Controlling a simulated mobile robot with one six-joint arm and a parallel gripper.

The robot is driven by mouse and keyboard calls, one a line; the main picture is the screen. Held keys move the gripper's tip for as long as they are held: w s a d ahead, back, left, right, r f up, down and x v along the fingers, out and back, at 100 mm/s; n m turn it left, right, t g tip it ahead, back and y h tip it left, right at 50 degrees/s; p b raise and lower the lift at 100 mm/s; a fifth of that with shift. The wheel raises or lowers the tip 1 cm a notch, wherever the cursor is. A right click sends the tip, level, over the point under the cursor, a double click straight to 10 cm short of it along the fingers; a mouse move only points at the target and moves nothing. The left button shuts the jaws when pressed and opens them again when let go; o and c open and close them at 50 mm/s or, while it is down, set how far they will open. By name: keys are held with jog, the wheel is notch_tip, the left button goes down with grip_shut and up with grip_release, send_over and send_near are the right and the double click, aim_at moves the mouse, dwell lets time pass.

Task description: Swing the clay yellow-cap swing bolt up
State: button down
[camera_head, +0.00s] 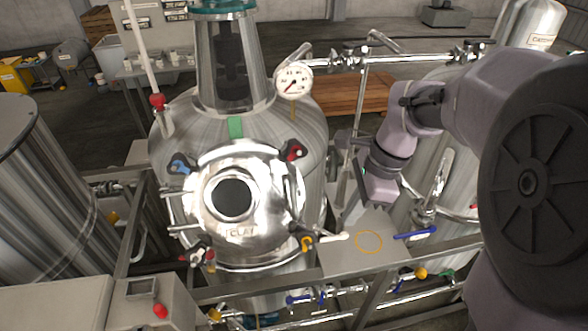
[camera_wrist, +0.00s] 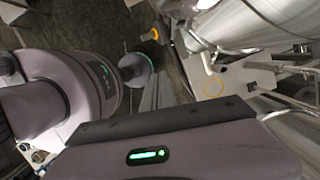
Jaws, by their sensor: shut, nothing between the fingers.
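The clay tank's round steel lid (camera_head: 262,222) is marked CLAY and faces forward in the head view. The yellow-cap swing bolt (camera_head: 307,243) is at the lid's lower right, with a pale rod end (camera_head: 335,237) pointing out to the right, roughly level. My gripper (camera_head: 374,207) is right of this bolt and a little above it in the picture, apart from it, over a steel plate. It is shut and empty. In the wrist view, my gripper's body fills the lower part and the fingertips cannot be made out clearly.
Blue-cap (camera_head: 180,164), red-cap (camera_head: 292,151) and white-cap (camera_head: 200,255) bolts sit around the lid. A vertical pipe (camera_head: 357,130) and frame rails crowd my arm.

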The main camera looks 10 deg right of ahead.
aim_at(304, 237)
jog(key=a+f+p, duration=0.1)
jog(key=a+f, duration=0.5)
jog(key=f, duration=0.1)
jog(key=shift+f, duration=0.4)
jog(key=shift+s+d, duration=0.1)
jog(key=shift+s, duration=0.05)
jog(key=shift+w+a+r, duration=0.2)
jog(key=shift+a+r, duration=0.3)
